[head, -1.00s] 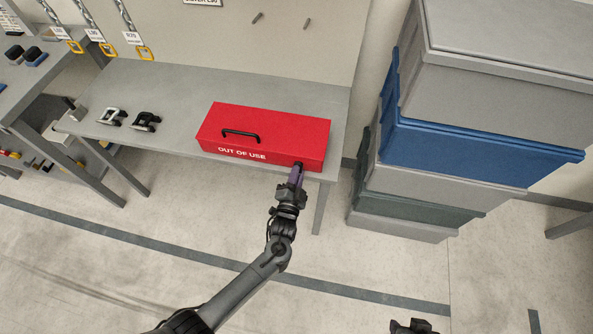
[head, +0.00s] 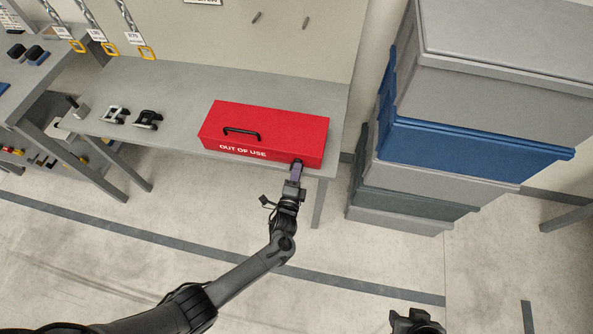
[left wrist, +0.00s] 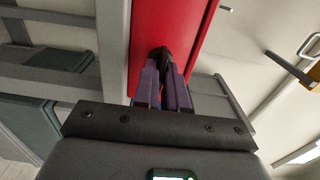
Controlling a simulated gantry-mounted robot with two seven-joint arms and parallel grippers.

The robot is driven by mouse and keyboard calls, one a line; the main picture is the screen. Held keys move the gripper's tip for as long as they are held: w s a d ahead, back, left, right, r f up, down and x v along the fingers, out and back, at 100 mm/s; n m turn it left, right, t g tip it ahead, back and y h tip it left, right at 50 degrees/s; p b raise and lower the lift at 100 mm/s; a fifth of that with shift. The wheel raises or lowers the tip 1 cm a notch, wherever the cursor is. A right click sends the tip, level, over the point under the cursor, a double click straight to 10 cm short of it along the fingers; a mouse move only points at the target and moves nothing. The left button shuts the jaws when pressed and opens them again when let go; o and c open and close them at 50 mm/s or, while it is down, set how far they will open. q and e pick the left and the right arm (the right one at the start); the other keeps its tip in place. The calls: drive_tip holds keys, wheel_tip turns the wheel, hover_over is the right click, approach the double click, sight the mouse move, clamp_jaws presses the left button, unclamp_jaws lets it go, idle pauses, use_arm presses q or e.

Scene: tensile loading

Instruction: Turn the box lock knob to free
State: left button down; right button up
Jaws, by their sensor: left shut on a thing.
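The red box (head: 265,132) marked "OUT OF USE" sits shut on the grey bench, with a black handle (head: 241,133) on its lid. The black lock knob (head: 298,162) is on the right end of the box's front face; it also shows between my fingertips in the left wrist view (left wrist: 161,55). My left gripper (head: 296,172) reaches it from the front, its purple fingers shut on the knob. The fingers hide much of the knob, and I cannot tell which way it points. Part of my right arm (head: 415,322) shows at the bottom edge; its fingers cannot be made out.
Black and pale shackles (head: 147,119) lie on the bench (head: 180,90) left of the box. A stack of grey and blue crates (head: 470,140) stands right of the bench. The floor in front is clear.

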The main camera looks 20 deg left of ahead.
idle(0.5)
use_arm(q)
drive_tip(key=c, duration=1.3)
unclamp_jaws()
drive_tip(key=shift+s, duration=0.1)
drive_tip(key=s, duration=0.3)
drive_tip(key=s+d+p, duration=0.1)
drive_tip(key=s, duration=0.3)
drive_tip(key=s+p, duration=0.1)
drive_tip(key=s, duration=0.2)
drive_tip(key=shift+s+d, duration=0.25)
drive_tip(key=shift+d, duration=0.1)
